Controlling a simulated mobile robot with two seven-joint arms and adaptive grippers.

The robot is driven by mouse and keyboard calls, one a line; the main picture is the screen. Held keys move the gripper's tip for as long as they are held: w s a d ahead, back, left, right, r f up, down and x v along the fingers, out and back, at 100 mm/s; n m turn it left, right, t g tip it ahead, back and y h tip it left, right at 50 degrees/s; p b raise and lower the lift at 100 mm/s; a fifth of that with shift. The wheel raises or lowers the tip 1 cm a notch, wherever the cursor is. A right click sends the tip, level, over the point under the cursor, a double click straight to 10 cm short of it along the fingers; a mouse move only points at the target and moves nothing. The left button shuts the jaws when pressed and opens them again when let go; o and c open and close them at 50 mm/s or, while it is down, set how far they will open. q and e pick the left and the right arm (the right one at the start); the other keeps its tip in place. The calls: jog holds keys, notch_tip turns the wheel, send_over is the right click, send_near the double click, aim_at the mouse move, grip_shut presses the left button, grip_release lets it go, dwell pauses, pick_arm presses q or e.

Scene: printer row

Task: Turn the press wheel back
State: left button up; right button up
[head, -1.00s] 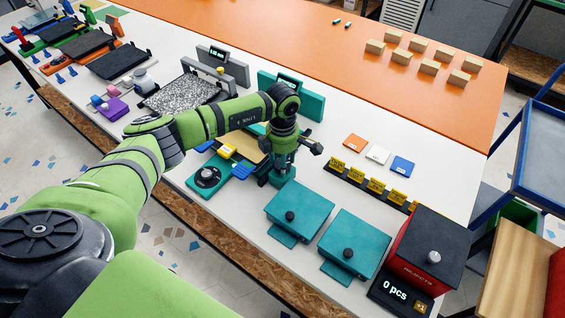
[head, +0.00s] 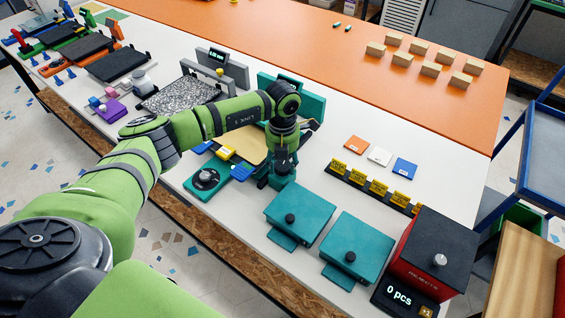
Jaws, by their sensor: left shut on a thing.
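The teal press (head: 308,103) stands in the middle of the white table, with a small display on its top bar and a tan plate (head: 246,146) in front. My left arm reaches across it from the left. My left gripper (head: 281,170) points down at the press's right side and is shut. The press wheel is mostly hidden behind the gripper; a dark bar (head: 312,127) shows just right of my wrist, and I cannot tell for certain that it is part of the wheel. My right gripper is not in view.
Two teal boxes with black knobs (head: 300,215) stand close to the right of the gripper. Yellow tags (head: 378,187) line up behind them, and a red and black counter (head: 432,255) reads 0 pcs. A teal pad with a black dial (head: 206,179) lies front left.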

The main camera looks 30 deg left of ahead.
pick_arm(q)
jog(key=n, duration=0.6)
jog(key=shift+n, duration=0.3)
jog(key=n, duration=0.5)
jog(key=shift+s+p, duration=0.1)
jog(key=shift+p, duration=0.3)
jog(key=n+p, duration=0.1)
jog(key=n, duration=0.4)
jog(key=shift+n, duration=0.4)
jog(key=n+p, duration=0.1)
jog(key=n, duration=0.2)
jog(key=shift+p, duration=0.4)
jog(key=shift+n+p, duration=0.6)
jog(key=shift+n, duration=1.2)
jog(key=o, duration=1.2)
jog(key=shift+c, duration=0.2)
